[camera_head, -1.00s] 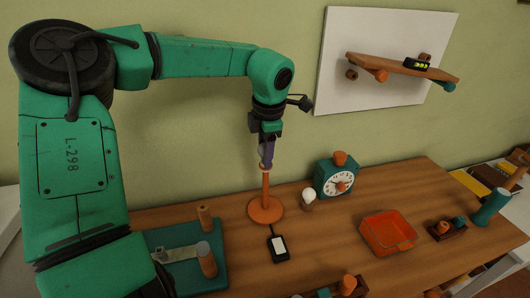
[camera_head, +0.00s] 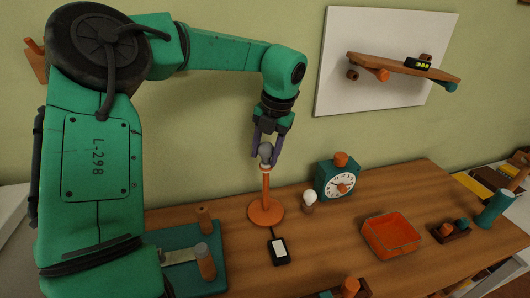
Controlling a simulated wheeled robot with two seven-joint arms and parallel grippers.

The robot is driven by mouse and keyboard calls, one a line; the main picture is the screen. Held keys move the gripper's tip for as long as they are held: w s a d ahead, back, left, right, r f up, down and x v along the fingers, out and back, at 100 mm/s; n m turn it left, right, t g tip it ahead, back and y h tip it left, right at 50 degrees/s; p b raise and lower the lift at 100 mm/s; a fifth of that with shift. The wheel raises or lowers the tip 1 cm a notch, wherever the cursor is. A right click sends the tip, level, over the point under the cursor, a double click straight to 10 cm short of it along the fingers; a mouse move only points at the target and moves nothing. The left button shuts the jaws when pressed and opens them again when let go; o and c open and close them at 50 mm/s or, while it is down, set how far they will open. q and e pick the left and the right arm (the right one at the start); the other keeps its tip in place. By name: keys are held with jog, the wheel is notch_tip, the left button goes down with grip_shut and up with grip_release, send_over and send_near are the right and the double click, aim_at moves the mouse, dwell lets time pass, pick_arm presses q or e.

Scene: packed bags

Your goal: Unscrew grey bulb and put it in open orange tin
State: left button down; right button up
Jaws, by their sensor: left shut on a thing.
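The grey bulb (camera_head: 265,150) sits at the top of an orange stand (camera_head: 265,212) with a round base. My left gripper (camera_head: 266,155) points down from above, with one purple finger on each side of the bulb, and is shut on it. The bulb is upright and in line with the stand's post; I cannot tell whether its thread is still in the socket. The open orange tin (camera_head: 376,243) stands on the table to the right, and it looks empty. My right gripper is not in view.
A teal clock (camera_head: 323,179) and a small white bulb in a holder (camera_head: 309,206) stand between the stand and the tin. A black switch box (camera_head: 279,252) lies in front of the stand. A teal board with pegs (camera_head: 215,252) is at left.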

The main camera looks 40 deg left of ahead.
pick_arm(q)
jog(key=shift+f+n, duration=0.15)
jog(key=shift+n, duration=0.75)
jog(key=shift+d+n+g+p, duration=0.1)
jog(key=shift+n+g+p, duration=0.25)
jog(key=shift+n, duration=0.75)
jog(key=c, duration=0.7)
grip_release()
jog(key=shift+s, duration=0.1)
jog(key=shift+c, duration=0.2)
jog(key=shift+o, duration=1.1)
